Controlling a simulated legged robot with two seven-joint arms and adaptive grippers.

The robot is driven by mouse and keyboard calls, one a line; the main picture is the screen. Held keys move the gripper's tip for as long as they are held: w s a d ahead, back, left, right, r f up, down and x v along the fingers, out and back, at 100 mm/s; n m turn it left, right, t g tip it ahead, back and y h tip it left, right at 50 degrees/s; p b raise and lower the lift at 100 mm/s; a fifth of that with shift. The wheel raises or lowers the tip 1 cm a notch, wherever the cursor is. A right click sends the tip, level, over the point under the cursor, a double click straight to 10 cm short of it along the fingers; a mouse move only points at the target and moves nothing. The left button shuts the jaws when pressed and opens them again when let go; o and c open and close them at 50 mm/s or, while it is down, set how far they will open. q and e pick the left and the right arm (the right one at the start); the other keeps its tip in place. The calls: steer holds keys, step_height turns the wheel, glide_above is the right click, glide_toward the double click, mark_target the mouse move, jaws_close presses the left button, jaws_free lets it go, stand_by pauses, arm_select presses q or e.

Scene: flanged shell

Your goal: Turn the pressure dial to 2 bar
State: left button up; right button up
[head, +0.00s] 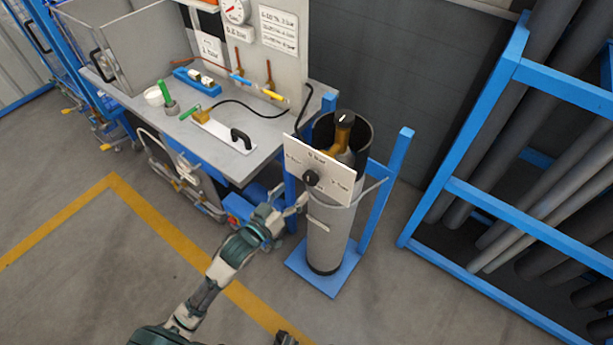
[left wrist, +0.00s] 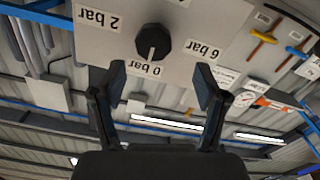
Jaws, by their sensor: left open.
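The pressure dial is a black knob (head: 311,178) on a white panel (head: 336,182) fixed to the front of a grey cylinder holder. In the left wrist view the knob (left wrist: 153,42) shows upside down, its white pointer mark toward the "0 bar" label (left wrist: 146,70). The "2 bar" label (left wrist: 98,18) and "6 bar" label (left wrist: 203,50) sit on either side. My left gripper (head: 301,202) is open just below the panel in the head view; its fingers (left wrist: 162,85) are apart with nothing between them, short of the knob. A dark tip at the bottom edge may be my right gripper (head: 285,338).
A workbench (head: 230,158) with tools is at the left. A blue rack (head: 475,196) of pipes is at the right. The floor in front is clear.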

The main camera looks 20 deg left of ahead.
mark_target(308, 180)
arm_select(q)
steer(key=x, duration=0.3)
steer(key=d+x, duration=0.1)
steer(key=x, duration=0.3)
steer(key=shift+s+d, duration=0.1)
steer(key=shift+s, duration=0.2)
steer(key=shift+w, duration=0.4)
steer(key=shift+a, duration=0.35)
steer(key=c, duration=0.3)
steer(key=shift+d, duration=0.3)
steer(key=c, duration=0.9)
